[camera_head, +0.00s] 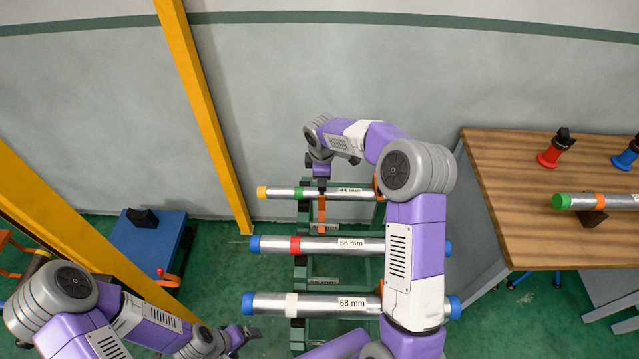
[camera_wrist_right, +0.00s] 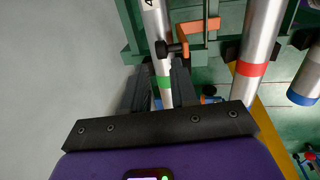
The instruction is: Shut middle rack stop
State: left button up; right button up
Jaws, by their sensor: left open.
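An orange stop (camera_head: 321,213) on the green rack lies between the top pipe, marked 44 mm, (camera_head: 283,193) and the middle pipe, marked 56 mm (camera_head: 275,245). In the right wrist view the orange stop (camera_wrist_right: 208,28) has a black knob (camera_wrist_right: 172,48) close beside the green-banded pipe (camera_wrist_right: 160,50). I cannot tell whether this is the middle stop. My right gripper (camera_head: 321,185) is above the top pipe. In its wrist view the dark fingers (camera_wrist_right: 160,88) are apart, with that pipe showing between them; contact is unclear. My left gripper (camera_head: 245,336) is open and empty, left of the bottom pipe.
The bottom pipe (camera_head: 268,304) is marked 68 mm. My right arm covers the rack's right part. A yellow post (camera_head: 205,110) and a blue cart (camera_head: 147,243) are left. Green floor is free left of the rack.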

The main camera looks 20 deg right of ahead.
jog(key=f, duration=0.5)
jog(key=shift+w+d+f, duration=0.2)
jog(key=shift+w+f, duration=0.1)
jog(key=shift+f, duration=0.1)
grip_shut()
